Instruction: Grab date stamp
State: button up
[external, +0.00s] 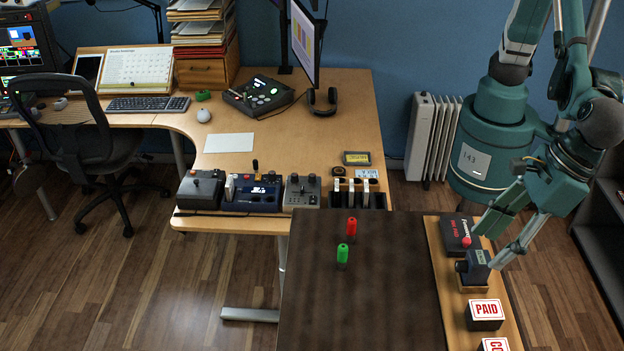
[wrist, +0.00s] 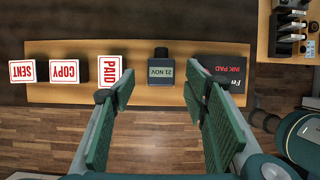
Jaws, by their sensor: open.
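The date stamp (external: 475,261) is a dark block with a small grey date window, standing on the wooden strip between the ink pad and the PAID stamp. In the wrist view the date stamp (wrist: 160,70) shows "21 NOV" and lies ahead of my fingertips, between their lines. My gripper (external: 484,252) is open and empty close to the stamp; in the wrist view my gripper (wrist: 148,94) has its green fingers wide apart. I cannot tell whether a finger touches the stamp.
The ink pad (wrist: 228,70) is on one side of the date stamp, the PAID stamp (wrist: 109,70) on the other. COPY (wrist: 64,70) and SENT (wrist: 22,71) stamps follow. Red (external: 351,226) and green (external: 343,252) small objects stand on the dark tabletop (external: 390,290), otherwise clear.

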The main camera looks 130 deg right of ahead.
aim_at(481, 257)
jog(key=shift+f, duration=0.15)
jog(key=shift+x, duration=2.45)
jog(key=shift+d, duration=0.1)
jog(key=c, duration=1.1)
jog(key=shift+o, duration=0.2)
jog(key=shift+r, duration=5)
